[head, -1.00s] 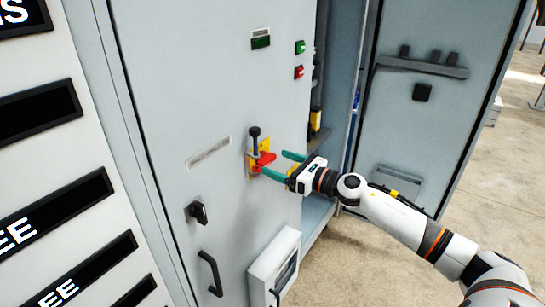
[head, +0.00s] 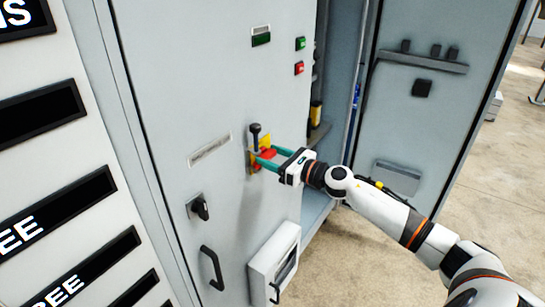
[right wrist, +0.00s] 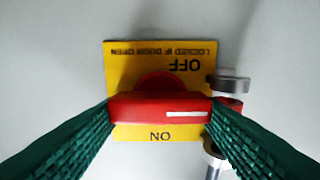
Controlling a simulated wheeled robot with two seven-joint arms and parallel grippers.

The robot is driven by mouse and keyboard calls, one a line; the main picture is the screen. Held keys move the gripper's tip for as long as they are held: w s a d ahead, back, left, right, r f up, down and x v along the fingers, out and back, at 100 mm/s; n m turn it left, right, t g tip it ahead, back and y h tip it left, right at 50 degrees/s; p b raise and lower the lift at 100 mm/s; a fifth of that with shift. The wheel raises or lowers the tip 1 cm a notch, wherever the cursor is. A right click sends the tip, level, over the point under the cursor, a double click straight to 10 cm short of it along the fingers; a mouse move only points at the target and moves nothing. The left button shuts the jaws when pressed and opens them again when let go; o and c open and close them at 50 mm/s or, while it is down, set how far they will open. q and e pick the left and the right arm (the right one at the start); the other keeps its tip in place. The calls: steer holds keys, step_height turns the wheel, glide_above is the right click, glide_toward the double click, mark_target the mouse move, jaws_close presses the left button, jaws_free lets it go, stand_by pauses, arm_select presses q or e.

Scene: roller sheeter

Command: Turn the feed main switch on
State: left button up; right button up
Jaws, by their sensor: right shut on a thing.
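The feed main switch is a red rotary handle (head: 268,154) on a yellow plate (head: 265,141) on the grey cabinet door. In the right wrist view the red handle (right wrist: 150,112) lies crosswise, with a white mark near its right end. The yellow plate (right wrist: 150,62) reads upside down, OFF above the handle and ON below it. My right gripper (head: 261,160) is shut on the red handle; its green fingers (right wrist: 161,113) touch the handle's two ends. My left gripper is not in view.
A black-topped pin (head: 255,131) stands beside the switch; a metal shackle-like part (right wrist: 232,84) shows close to the right finger. A black rotary knob (head: 199,207) and door handle (head: 211,268) are lower left. Green (head: 300,44) and red (head: 299,68) buttons are above. An open door (head: 430,130) stands right.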

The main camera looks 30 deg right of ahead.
steer(key=m+p, duration=0.1)
steer(key=m, duration=0.3)
steer(key=shift+d, duration=0.1)
steer(key=m+p, duration=0.1)
steer(key=m, duration=0.3)
steer(key=shift+w+d+m, duration=0.1)
steer(key=shift+m, duration=0.2)
steer(key=m+p, duration=0.2)
steer(key=m, duration=0.3)
steer(key=shift+d+f, duration=0.1)
steer(key=shift+f+m+p, duration=0.15)
steer(key=shift+m+p, duration=0.65)
steer(key=shift+m, duration=1.3)
steer(key=o, duration=1)
steer(key=shift+f, duration=0.1)
